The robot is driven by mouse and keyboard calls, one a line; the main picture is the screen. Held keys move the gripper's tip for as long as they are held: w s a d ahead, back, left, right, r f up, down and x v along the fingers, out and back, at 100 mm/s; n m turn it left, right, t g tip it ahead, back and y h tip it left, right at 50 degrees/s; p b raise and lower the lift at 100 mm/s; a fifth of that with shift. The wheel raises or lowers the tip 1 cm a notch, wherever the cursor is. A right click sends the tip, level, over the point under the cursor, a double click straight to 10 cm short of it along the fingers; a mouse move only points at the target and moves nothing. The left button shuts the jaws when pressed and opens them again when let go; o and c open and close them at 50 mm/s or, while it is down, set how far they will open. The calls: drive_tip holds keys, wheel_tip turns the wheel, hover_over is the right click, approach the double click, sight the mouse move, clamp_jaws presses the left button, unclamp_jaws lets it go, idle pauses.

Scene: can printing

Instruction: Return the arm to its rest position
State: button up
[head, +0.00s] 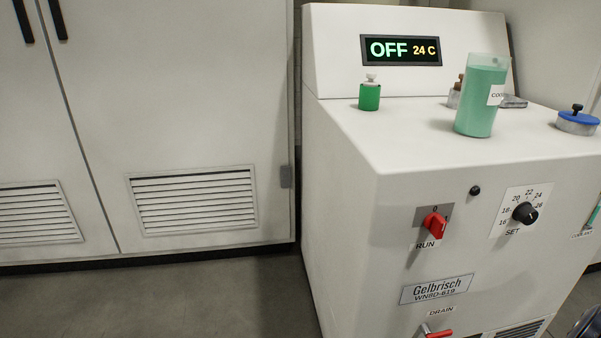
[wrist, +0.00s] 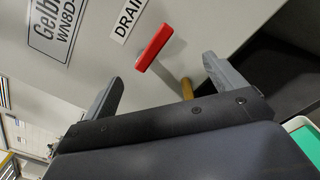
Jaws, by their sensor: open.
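My gripper (wrist: 163,71) shows in the wrist view with its two grey fingers spread apart and nothing between them. Beyond the fingers is the red drain handle (wrist: 154,47) on the front of the white chiller, with a brass-coloured spout (wrist: 187,88) beside it. The handle appears apart from both fingers, though the exact distance is hard to judge. In the head view, the drain handle (head: 439,333) is at the bottom edge of the chiller's front (head: 370,240). My gripper cannot be made out clearly there.
On the chiller top stand a green-filled container (head: 481,98), a small green bottle (head: 369,95) and a blue-lidded cap (head: 577,121). The display (head: 401,50) reads OFF, 24 C. White cabinets (head: 190,90) stand left, with bare floor (head: 200,300) before them. A green-and-white object (wrist: 305,137) lies lower right.

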drive_tip(key=shift+s+d+p, duration=0.15)
drive_tip(key=shift+s, duration=0.95)
drive_tip(key=shift+s+d+p, duration=0.15)
drive_tip(key=shift+s, duration=0.9)
drive_tip(key=shift+a, duration=0.1)
